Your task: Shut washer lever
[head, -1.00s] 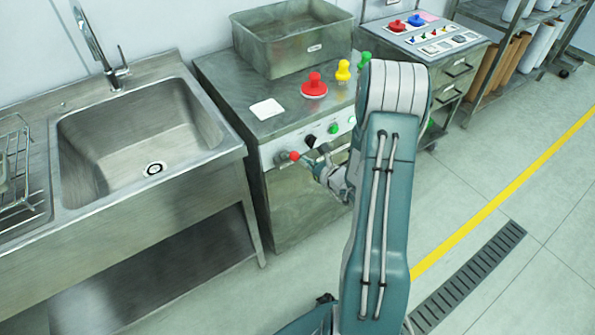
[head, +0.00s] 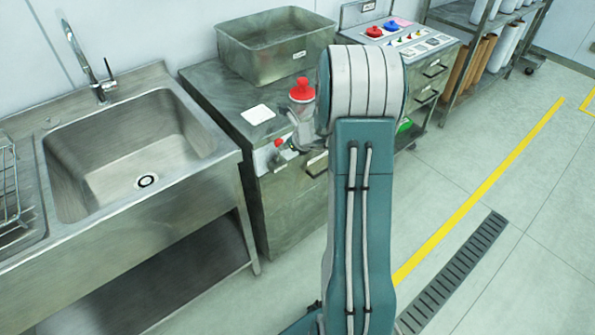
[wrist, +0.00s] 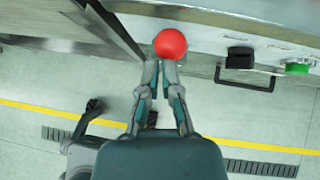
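The washer lever's red ball knob (head: 278,143) is at the left end of the front panel of the steel unit beside the sink. In the head view the knob stands above its grey mount (head: 276,157). In the wrist view the red ball (wrist: 170,43) is right at my fingertips and covers part of their ends. My gripper (wrist: 161,64) has its two fingers drawn almost together, with the ball not visibly between them. I cannot tell whether they touch it. In the head view my gripper (head: 291,142) is beside the knob, largely hidden by my arm.
A black knob (wrist: 240,57) and a green button (wrist: 297,68) sit along the panel to the right. The sink (head: 130,150) is to the left. Open floor is to the right.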

